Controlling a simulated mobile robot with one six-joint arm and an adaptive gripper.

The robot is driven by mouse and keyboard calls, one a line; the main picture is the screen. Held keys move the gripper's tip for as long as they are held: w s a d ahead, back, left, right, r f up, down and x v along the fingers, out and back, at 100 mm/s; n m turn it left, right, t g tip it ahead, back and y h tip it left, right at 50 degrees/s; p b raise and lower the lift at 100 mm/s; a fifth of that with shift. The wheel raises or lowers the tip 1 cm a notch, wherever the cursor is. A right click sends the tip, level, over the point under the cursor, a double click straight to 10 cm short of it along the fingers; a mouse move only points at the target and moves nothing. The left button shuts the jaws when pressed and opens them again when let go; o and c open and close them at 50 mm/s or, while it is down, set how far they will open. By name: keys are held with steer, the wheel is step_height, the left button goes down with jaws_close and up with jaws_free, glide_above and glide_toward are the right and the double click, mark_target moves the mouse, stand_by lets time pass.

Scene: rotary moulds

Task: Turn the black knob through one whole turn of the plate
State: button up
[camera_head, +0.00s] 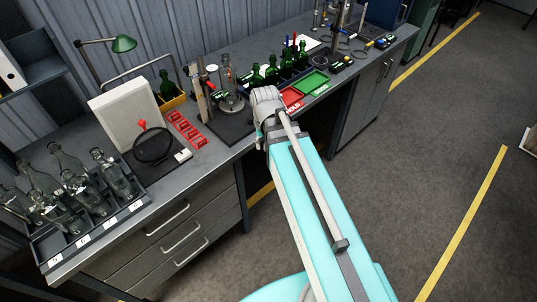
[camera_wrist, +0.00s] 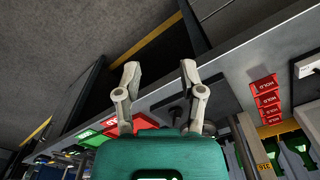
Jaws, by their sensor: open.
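In the wrist view my gripper (camera_wrist: 160,72) is open, its two grey fingers spread apart with nothing held between the tips. A small dark part (camera_wrist: 175,112) shows between the fingers, nearer their bases; it may be the black knob, but I cannot tell for sure. In the head view my arm reaches the bench front beside a stand (camera_head: 203,103) with a clear bottle (camera_head: 229,92) upright on it. My wrist hides the gripper there, and I cannot make out the knob. The plate under the bottle is small and partly unclear.
A red HOLD tray (camera_head: 291,98) and green tray (camera_head: 314,83) lie right of my wrist. Several green bottles (camera_head: 272,73) stand behind.

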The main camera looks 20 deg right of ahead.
steer(key=shift+s+f+n+b, duration=0.2)
steer(key=shift+s+n, duration=0.2)
steer(key=shift+s, duration=0.5)
steer(key=shift+s+f+n+b, duration=0.15)
steer(key=shift+s+n, duration=0.25)
steer(key=shift+s, duration=0.45)
step_height(320, 180, up, 6)
steer(key=m+p, duration=0.3)
steer(key=p, duration=0.4)
glide_above(251, 115)
steer(key=shift+r+b, duration=0.1)
steer(key=shift+b, duration=0.2)
steer(key=shift+f, duration=0.2)
step_height(251, 115, down, 13)
steer(key=b, duration=1.3)
steer(key=shift+f+b, duration=0.2)
steer(key=shift+b, duration=0.15)
jaws_close()
